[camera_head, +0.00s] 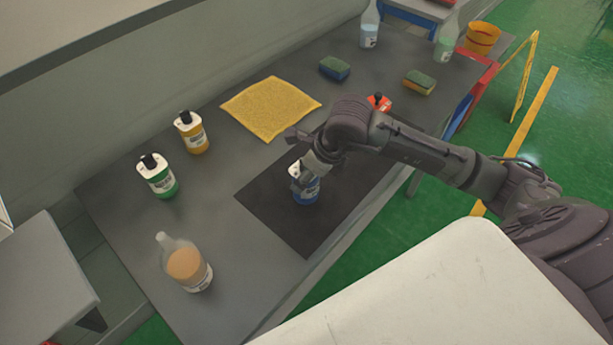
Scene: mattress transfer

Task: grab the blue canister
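The blue canister (306,190) has a white top and a label. It stands upright on the dark mat (275,218) on the grey table. My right arm reaches in from the right, and my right gripper (303,174) is at the canister's top. Its fingers overlap the canister's upper part and hide its cap. I cannot tell whether they are closed on it. My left gripper is not in view.
A green canister (159,179), a yellow canister (192,134) and an orange-filled bottle (187,265) stand to the left. A yellow cloth (270,107) lies behind the mat. Two sponges (334,68) (419,82) and a red canister (379,102) are farther back.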

